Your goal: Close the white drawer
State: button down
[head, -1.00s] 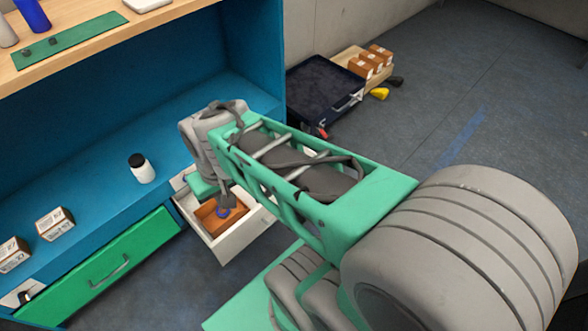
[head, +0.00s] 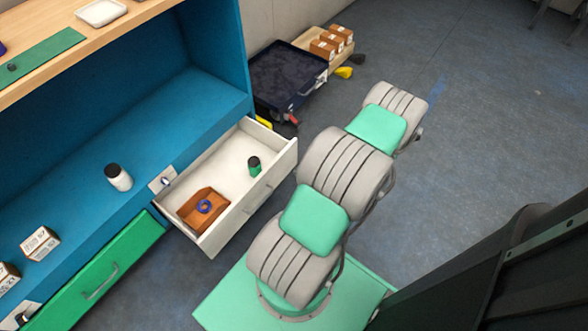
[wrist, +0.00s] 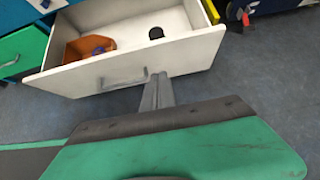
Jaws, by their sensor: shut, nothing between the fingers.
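The white drawer (head: 240,216) is pulled out from the blue cabinet in the head view. An orange-brown tray (head: 190,213) with a blue ring (head: 204,206) in it and a dark green bottle (head: 254,167) are inside. In the wrist view the drawer's front (wrist: 190,57) and its handle (wrist: 122,80) face me. My gripper (wrist: 157,78) is shut and empty, its fingertips close to the lower part of the drawer front, right of the handle. I cannot tell whether they touch it. The gripper does not show clearly in the head view.
A closed green drawer (head: 97,277) is left of the white one. The floor at right is largely clear.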

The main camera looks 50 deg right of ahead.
aim_at(273, 166)
jog(key=b+x, duration=0.1)
jog(key=x, duration=0.2)
jog(key=r+b+x, duration=0.1)
jog(key=x, duration=0.2)
jog(key=w+b+x, duration=0.1)
jog(key=x, duration=0.3)
jog(key=shift+w+r, duration=0.1)
jog(key=shift+r, duration=0.05)
jog(key=shift+w+r, duration=0.1)
jog(key=shift+w, duration=0.5)
jog(key=shift+w+a, duration=0.1)
